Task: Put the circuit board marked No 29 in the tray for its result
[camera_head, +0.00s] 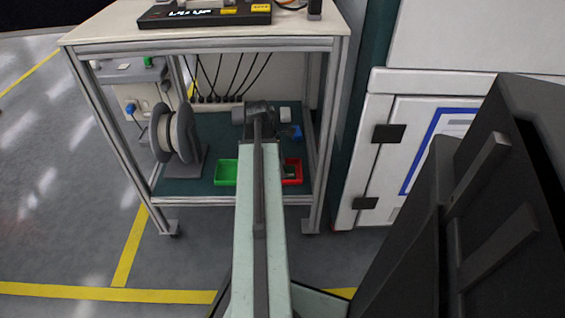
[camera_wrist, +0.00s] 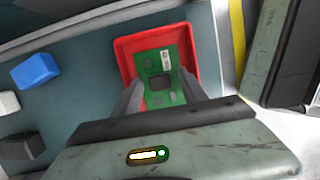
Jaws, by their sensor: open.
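A green circuit board (camera_wrist: 160,64) with a dark square chip and a small white label lies in the red tray (camera_wrist: 126,46) in the wrist view; the label is too small to read. My gripper (camera_wrist: 161,84) is open, its two fingers apart on either side of the board's near part. I cannot tell whether they touch it. In the head view the red tray (camera_head: 298,164) stands on the trolley's lower shelf, partly behind my arm. A green tray (camera_head: 225,172) stands left of it and looks empty where visible. My fingers are hidden in the head view.
The trolley's lower shelf (camera_head: 208,130) holds a grey reel (camera_head: 174,133) at left and a blue block (camera_wrist: 35,70) near the red tray. Trolley posts and the top shelf (camera_head: 110,35) frame the opening. A white cabinet (camera_head: 385,110) stands to the right.

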